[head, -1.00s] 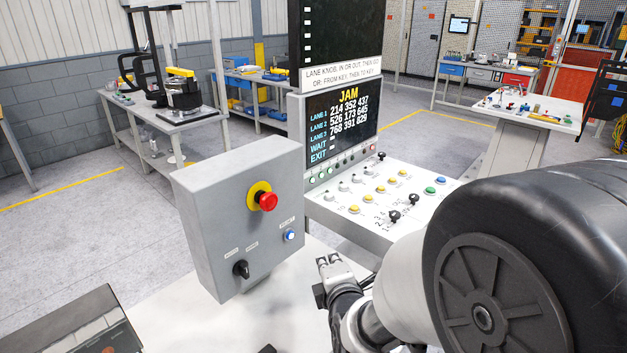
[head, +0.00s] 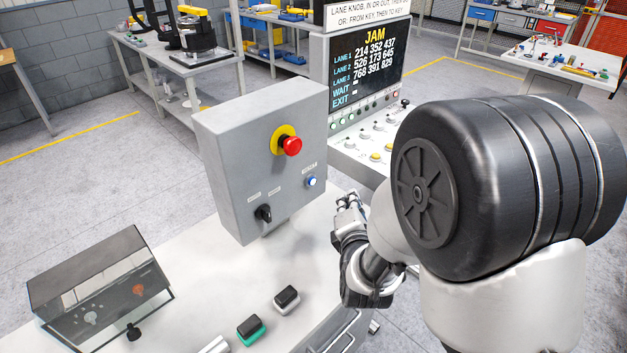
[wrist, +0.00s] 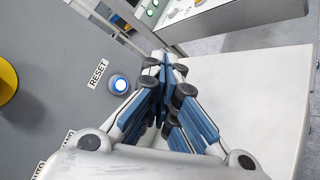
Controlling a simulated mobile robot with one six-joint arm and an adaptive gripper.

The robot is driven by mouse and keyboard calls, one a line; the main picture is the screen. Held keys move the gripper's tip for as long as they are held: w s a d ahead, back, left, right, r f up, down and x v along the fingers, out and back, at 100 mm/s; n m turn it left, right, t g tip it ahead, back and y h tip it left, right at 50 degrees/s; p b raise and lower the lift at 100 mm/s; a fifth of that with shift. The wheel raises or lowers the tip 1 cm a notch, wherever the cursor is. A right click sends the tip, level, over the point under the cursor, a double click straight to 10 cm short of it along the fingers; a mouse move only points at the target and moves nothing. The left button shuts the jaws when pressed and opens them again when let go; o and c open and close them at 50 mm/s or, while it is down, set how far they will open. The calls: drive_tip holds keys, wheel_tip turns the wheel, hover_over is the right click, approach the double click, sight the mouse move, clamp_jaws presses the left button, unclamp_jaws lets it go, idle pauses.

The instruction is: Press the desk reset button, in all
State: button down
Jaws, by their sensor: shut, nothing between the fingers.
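The grey control box (head: 235,130) stands on the white desk. On its front is a small blue lit button (head: 311,181) with a label above it. My gripper (head: 347,200) is to the right of the box, apart from the button. In the wrist view my gripper (wrist: 172,68) is shut with nothing between its fingers, and the button lies to the left of the fingertips, untouched.
A red emergency knob (head: 291,145) on a yellow ring and a black selector (head: 264,213) share the box front. A console with a JAM screen (head: 366,65) stands behind. A clear-lidded case (head: 95,275) and several small blocks, one green-based (head: 251,328), lie on the desk.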

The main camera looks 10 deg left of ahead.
drive_tip(key=w+a, duration=0.4)
drive_tip(key=a, duration=0.1)
drive_tip(key=shift+a+p, duration=0.15)
drive_tip(key=shift+p, duration=0.2)
drive_tip(key=shift+w, duration=0.1)
idle(1.1)
drive_tip(key=shift+w+a, duration=0.2)
drive_tip(key=shift+a, duration=0.15)
drive_tip(key=shift+w+a, duration=0.3)
drive_tip(key=shift+a, duration=0.1)
idle(0.9)
drive_tip(key=shift+d, duration=0.1)
drive_tip(key=shift+s+d, duration=0.55)
drive_tip(key=shift+d, duration=0.05)
drive_tip(key=shift+d, duration=0.1)
drive_tip(key=s+d, duration=0.1)
drive_tip(key=d, duration=0.1)
drive_tip(key=s+d+b, duration=0.1)
drive_tip(key=s, duration=0.1)
drive_tip(key=shift+d, duration=0.4)
